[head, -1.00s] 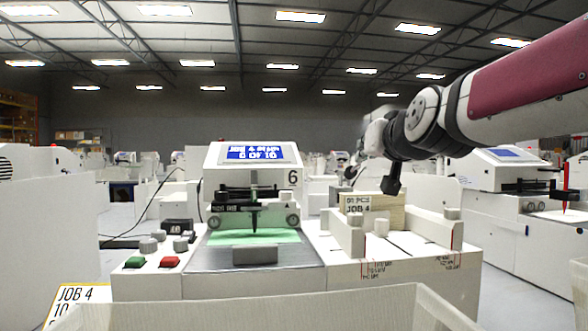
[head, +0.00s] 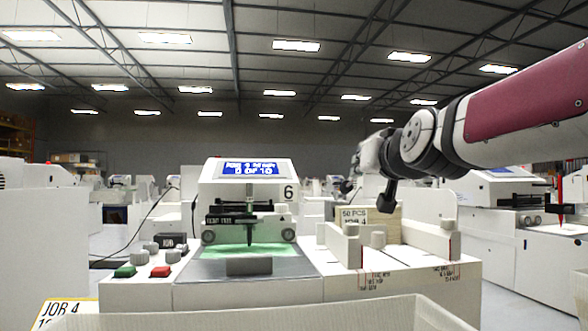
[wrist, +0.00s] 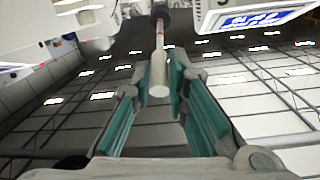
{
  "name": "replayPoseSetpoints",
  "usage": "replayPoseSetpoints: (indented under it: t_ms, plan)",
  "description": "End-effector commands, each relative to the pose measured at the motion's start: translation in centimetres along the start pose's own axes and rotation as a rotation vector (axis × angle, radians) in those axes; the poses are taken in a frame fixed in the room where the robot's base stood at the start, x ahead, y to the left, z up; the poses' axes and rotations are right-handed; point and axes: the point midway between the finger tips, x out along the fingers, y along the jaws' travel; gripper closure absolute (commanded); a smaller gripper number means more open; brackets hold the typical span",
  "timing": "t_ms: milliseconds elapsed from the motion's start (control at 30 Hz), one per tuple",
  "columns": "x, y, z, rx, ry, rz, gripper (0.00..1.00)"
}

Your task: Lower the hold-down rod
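In the wrist view, a pale rod (wrist: 158,78) with a red mark runs from a dark round mount at the top, its blunt end towards the camera. I cannot confirm that it is the hold-down rod. My gripper (wrist: 161,62) has its two teal-padded fingers on either side of the rod, with narrow gaps showing, so it looks open. In the head view my gripper (head: 346,186) is mostly hidden behind my wrist, to the right of the plotter (head: 215,174). The plotter's dark crossbar (head: 240,208) and pen holder (head: 250,232) stand above a green-lit bed.
The plotter's blue screen (head: 251,169) shows a job count. Green (head: 125,272) and red (head: 160,272) buttons sit at the front left. A block marked 50 PCS (head: 354,215) stands between white posts under my arm. A pale bin (head: 260,312) is in the foreground.

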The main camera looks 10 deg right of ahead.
Motion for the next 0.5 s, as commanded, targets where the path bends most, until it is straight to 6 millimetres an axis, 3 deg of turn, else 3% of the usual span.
replayPoseSetpoints:
  t_ms: [367, 500]
  plan:
    - [-0.1, 0.0, 0.0, 0.000, 0.000, 0.000, 0.67]
    - [-1.1, 0.1, -0.1, 0.001, 0.001, 0.001, 0.67]
